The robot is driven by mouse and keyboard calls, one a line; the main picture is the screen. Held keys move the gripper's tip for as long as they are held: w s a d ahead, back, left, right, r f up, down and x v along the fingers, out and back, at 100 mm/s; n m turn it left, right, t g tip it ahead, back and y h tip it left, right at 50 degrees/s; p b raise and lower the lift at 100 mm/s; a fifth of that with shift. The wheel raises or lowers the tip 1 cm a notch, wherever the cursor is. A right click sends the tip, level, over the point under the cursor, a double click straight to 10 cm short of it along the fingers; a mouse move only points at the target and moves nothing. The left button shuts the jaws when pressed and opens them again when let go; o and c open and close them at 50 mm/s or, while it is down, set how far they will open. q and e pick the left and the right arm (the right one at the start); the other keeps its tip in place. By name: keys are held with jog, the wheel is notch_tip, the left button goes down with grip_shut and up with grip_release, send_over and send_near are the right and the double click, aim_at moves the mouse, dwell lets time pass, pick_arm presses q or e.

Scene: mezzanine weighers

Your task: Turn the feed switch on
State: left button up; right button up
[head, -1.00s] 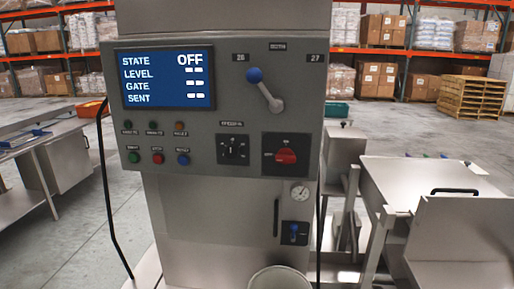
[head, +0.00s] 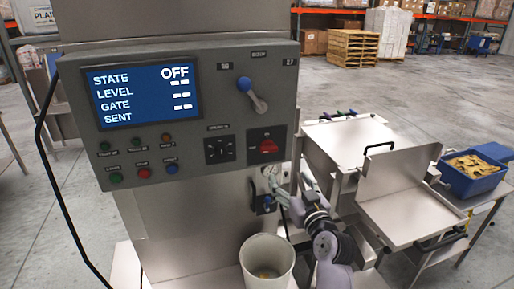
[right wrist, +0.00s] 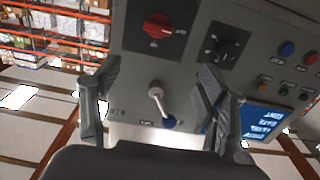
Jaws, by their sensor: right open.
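The red rotary switch (head: 268,146) sits on a black plate at the panel's lower right; its small labels are hard to read. It also shows upside down in the right wrist view (right wrist: 158,26), its handle lying across the plate. The control panel (head: 220,112) has a blue screen (head: 145,95) reading STATE OFF. My right gripper (head: 283,186) is below the red switch in the head view, apart from it. Its fingers are spread and empty in the right wrist view (right wrist: 159,72), facing the panel. My left gripper is out of view.
A lever with a blue ball (head: 245,84) stands above the red switch. A black dial (head: 219,149) and several coloured buttons are to its left. A pale bucket (head: 267,263) stands below. A steel bench (head: 400,205) and blue bin (head: 475,172) are at right.

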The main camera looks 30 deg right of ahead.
send_near(270, 150)
jog(key=x, duration=0.8)
jog(key=shift+w+d, duration=0.25)
jog(key=shift+w, duration=0.45)
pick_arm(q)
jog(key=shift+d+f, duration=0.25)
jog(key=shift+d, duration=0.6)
pick_arm(e)
jog(key=shift+c, duration=0.5)
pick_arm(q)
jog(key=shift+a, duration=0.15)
pick_arm(e)
jog(key=c, duration=1.1)
